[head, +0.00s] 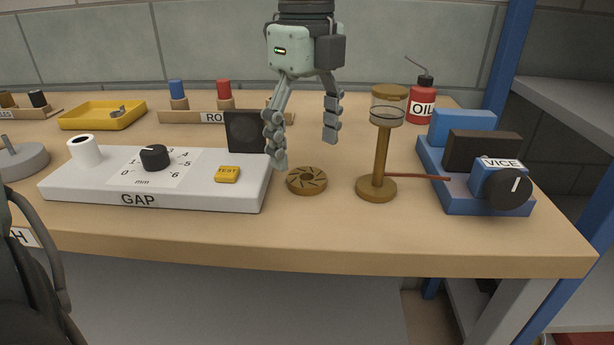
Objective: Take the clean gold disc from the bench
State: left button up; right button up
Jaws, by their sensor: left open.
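A gold disc (307,181) with a dark centre hole and slanted dark slots lies flat on the wooden bench (330,235), just right of the GAP box. My left gripper (304,152) hangs above and slightly behind the disc, pointing down. Its two jointed fingers are spread wide, with nothing between them. The left finger's tip is near the box's right end and the disc's upper left; I cannot tell whether it touches either. My right gripper is not in view.
The white GAP box (100,190) with a dial and yellow TEST button stands left. A brass stand (381,155) with a glass cup is close on the right, its thin rod reaching the blue vice (460,195). An oil can (422,103), yellow tray (102,115) and peg rack (190,117) stand behind.

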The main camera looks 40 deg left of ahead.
aim_at(307, 166)
pick_arm(q)
notch_tip(307, 166, down, 4)
jog(key=shift+w+f, duration=0.1)
jog(key=c, duration=1.3)
jog(key=shift+c, duration=0.4)
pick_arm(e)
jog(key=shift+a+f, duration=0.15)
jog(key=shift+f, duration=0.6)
pick_arm(q)
jog(key=shift+r, duration=0.2)
